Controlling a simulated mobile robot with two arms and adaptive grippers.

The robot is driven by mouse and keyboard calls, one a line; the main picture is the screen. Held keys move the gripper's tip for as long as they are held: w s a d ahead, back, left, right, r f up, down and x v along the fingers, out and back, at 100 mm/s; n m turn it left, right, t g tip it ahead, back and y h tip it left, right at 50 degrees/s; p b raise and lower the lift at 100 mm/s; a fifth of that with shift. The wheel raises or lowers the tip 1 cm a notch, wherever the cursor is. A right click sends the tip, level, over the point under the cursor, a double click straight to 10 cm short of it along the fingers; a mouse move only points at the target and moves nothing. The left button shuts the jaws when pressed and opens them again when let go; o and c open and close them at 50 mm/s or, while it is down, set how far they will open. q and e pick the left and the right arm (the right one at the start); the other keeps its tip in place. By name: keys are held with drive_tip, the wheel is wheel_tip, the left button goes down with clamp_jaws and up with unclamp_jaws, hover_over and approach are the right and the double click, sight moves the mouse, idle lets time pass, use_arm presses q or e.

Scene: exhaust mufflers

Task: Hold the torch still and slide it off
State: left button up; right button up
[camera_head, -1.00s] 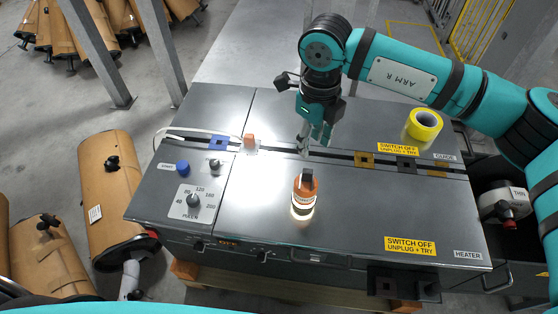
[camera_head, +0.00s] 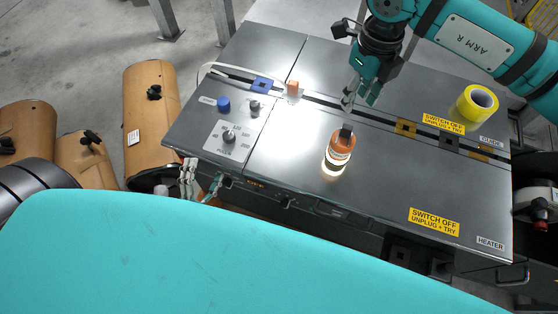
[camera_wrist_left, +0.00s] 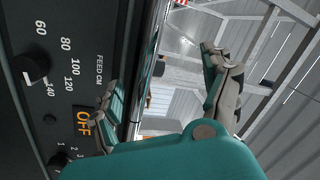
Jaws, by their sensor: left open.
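The torch (camera_head: 341,147) stands on the grey machine top, orange with a dark part at its top and a bright glow at its lower end. My right gripper (camera_head: 360,92) hangs beyond the torch, near the slot, apart from it, with its fingers parted and empty. My left gripper (camera_head: 202,182) is open and empty at the machine's front edge, below the dial plate, left of the torch and well away from it. In the left wrist view, its fingers (camera_wrist_left: 165,95) are spread beside the front panel (camera_wrist_left: 60,90). My left arm covers the lower part of the head view.
A slot with blue (camera_head: 262,85), brown (camera_head: 405,127) and dark blocks crosses the machine top. An orange block (camera_head: 292,87) sits near it. A yellow tape roll (camera_head: 477,103) stands at the right. Knobs (camera_head: 229,135) stand at the left. Mufflers (camera_head: 150,110) lie on the floor left.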

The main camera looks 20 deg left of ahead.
use_arm(q)
wheel_tip(320, 180, up, 10)
drive_tip(key=w+a+t, duration=0.1)
drive_tip(key=w+t, duration=0.1)
drive_tip(key=n+g+h, duration=0.2)
drive_tip(key=g+h, duration=0.9)
drive_tip(key=h, duration=0.1)
approach(330, 151)
drive_tip(key=x, duration=1.3)
drive_tip(key=shift+s, duration=0.1)
drive_tip(key=c, duration=1.3)
drive_tip(key=shift+c, duration=0.2)
